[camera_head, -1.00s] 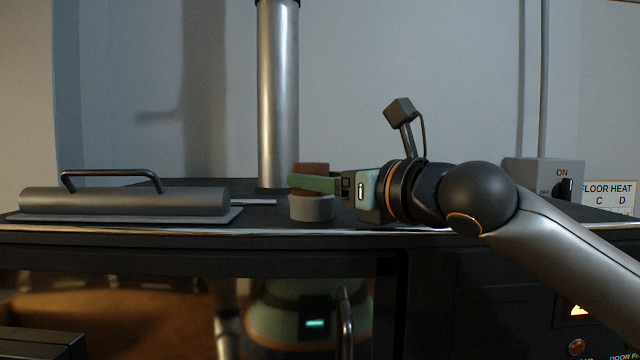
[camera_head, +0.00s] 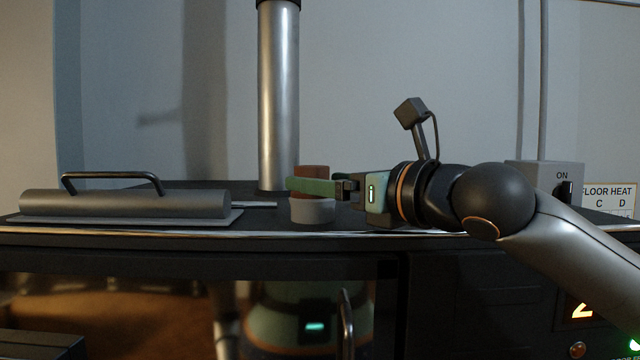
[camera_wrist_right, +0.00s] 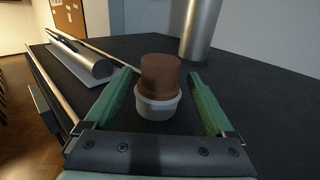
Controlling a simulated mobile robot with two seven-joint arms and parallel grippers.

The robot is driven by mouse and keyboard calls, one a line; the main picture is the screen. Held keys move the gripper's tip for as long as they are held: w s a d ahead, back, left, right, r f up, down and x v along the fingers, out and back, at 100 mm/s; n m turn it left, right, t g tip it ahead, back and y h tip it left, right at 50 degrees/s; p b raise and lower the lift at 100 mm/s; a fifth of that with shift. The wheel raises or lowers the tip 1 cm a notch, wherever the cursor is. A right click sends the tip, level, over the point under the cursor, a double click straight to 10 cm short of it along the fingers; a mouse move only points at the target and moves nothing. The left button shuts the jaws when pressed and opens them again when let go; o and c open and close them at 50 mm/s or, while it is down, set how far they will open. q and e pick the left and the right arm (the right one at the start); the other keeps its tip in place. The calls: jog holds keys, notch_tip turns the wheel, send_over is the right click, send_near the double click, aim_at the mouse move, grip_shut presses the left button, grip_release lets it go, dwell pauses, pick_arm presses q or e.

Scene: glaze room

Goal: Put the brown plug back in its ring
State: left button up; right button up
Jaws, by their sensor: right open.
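The brown plug (camera_head: 312,171) stands upright in the mouth of the pale grey ring (camera_head: 312,212) on the dark top of the kiln-like unit. In the right wrist view the plug (camera_wrist_right: 160,74) rises well above the ring (camera_wrist_right: 158,107), and its lower end is hidden inside. How deep it sits I cannot tell. My right gripper (camera_wrist_right: 160,78) is open, with its green fingers on either side of the plug and visible gaps. In the head view a finger of the right gripper (camera_head: 308,186) crosses in front of the plug. My left gripper is not in view.
A grey lid-like piece with a black handle (camera_head: 125,204) lies to the left on the top (camera_head: 262,216). A metal pipe (camera_head: 278,100) stands close behind the plug. A switch box (camera_head: 545,178) is at the right. The front edge is near the ring.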

jog(key=v, duration=1)
jog(key=shift+s+d+b, duration=0.25)
jog(key=shift+b, duration=0.15)
